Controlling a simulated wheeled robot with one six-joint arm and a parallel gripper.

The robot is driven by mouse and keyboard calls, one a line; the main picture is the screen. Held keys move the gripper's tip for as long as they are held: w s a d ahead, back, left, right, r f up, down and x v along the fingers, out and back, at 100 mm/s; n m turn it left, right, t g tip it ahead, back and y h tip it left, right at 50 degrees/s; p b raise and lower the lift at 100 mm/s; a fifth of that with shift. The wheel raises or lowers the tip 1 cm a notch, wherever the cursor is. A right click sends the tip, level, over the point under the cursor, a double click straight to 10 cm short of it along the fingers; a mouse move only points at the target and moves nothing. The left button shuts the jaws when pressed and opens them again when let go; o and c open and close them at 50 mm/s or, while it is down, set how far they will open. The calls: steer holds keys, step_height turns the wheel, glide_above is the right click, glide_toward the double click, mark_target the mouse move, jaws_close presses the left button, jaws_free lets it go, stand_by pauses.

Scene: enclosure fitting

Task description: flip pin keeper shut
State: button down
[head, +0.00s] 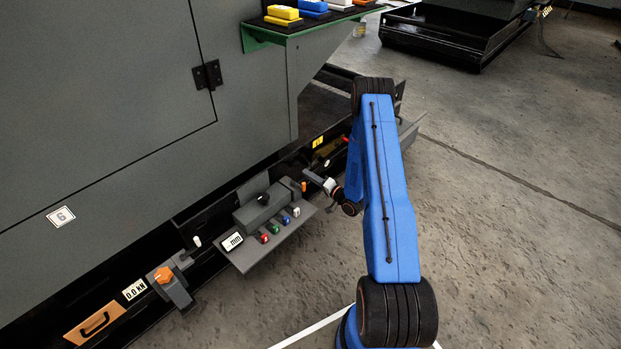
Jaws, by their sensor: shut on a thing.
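My gripper (311,178) reaches left from the end of my blue arm, low beside the grey enclosure (110,110). Its jaws are shut on a small part at the right end of a dark grey fixture block (262,206), seemingly the pin keeper. The jaws hide most of that part, and its angle is too small to tell. A small orange piece (304,186) shows right beside the fingertips; I cannot tell if they touch it.
A shelf (270,258) below the block carries red, green, blue and white pieces and a "mm" display (232,241). An orange knob (163,274) and a "0.0 kN" display (134,289) are further left. A green-edged shelf (300,32) juts out above.

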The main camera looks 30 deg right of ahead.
steer(key=shift+r+m, duration=0.55)
steer(key=shift+m, duration=0.75)
steer(key=c, duration=1.7)
jaws_free()
steer(key=shift+r, duration=0.1)
steer(key=shift+c, duration=0.2)
steer(key=shift+s, duration=0.1)
steer(key=v, duration=1.7)
